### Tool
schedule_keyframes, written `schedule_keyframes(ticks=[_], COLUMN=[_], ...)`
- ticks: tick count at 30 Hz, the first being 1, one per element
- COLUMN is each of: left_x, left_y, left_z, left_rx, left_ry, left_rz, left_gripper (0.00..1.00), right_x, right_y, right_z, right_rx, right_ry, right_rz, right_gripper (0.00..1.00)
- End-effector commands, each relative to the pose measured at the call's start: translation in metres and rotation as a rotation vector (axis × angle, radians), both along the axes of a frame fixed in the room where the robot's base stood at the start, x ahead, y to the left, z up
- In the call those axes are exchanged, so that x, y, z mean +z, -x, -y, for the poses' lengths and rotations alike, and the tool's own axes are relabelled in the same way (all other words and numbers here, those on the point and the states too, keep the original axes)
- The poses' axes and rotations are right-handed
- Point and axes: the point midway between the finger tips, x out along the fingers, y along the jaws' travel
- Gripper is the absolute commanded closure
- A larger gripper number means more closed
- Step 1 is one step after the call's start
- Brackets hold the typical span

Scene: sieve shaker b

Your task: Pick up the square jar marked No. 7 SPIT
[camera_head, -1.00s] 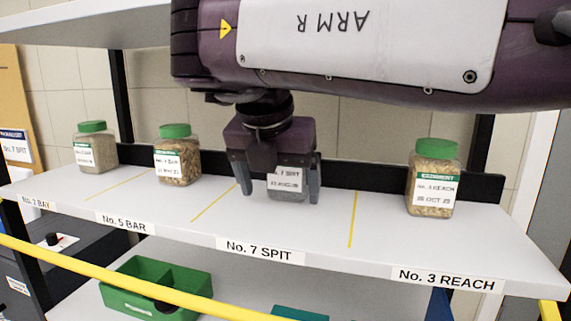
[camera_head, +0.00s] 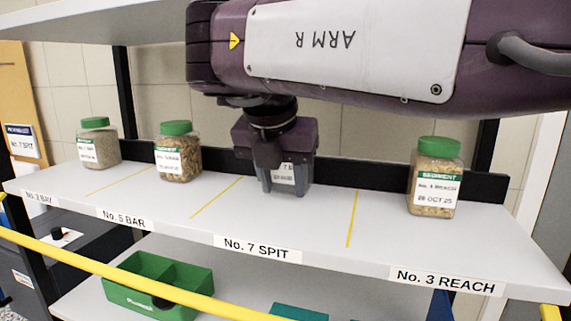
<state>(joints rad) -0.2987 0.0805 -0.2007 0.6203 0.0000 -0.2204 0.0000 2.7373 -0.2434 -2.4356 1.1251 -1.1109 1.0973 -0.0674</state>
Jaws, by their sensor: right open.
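The square jar marked No. 7 SPIT (camera_head: 289,175) stands on the shelf behind the No. 7 SPIT shelf label (camera_head: 257,248). Its lid and upper part are hidden by my right gripper, and only part of its white label and lower body shows. My right gripper (camera_head: 274,182) points down over the jar and is open. One finger hangs in front of the left part of the jar; the other finger is hard to make out. I cannot tell whether the fingers touch the jar. My left gripper is not in view.
Green-lidded jars stand at No. 2 BAY (camera_head: 98,148), No. 5 BAR (camera_head: 178,158) and No. 3 REACH (camera_head: 436,180). Yellow lines divide the white shelf (camera_head: 325,235). A yellow rail (camera_head: 110,277) crosses in front. A green bin (camera_head: 150,290) is below.

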Motion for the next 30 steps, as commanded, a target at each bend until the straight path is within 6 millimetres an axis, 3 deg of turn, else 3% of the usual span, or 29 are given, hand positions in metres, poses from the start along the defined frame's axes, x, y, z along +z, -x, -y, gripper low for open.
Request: schedule_keyframes(ticks=[1, 8, 30], left_x=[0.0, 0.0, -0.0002], left_y=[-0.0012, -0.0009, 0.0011], left_z=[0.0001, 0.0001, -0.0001], left_rx=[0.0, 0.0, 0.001], left_ry=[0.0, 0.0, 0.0], left_rz=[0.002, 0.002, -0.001], left_gripper=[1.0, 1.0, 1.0], right_x=[0.0003, 0.0005, 0.0009], right_y=[-0.0015, -0.0017, -0.002], right_z=[0.0011, 0.0013, 0.0014], right_rx=[-0.001, -0.001, -0.002], right_ry=[0.001, 0.001, 0.001], right_rz=[0.005, 0.005, 0.007], right_gripper=[0.71, 1.0, 1.0])
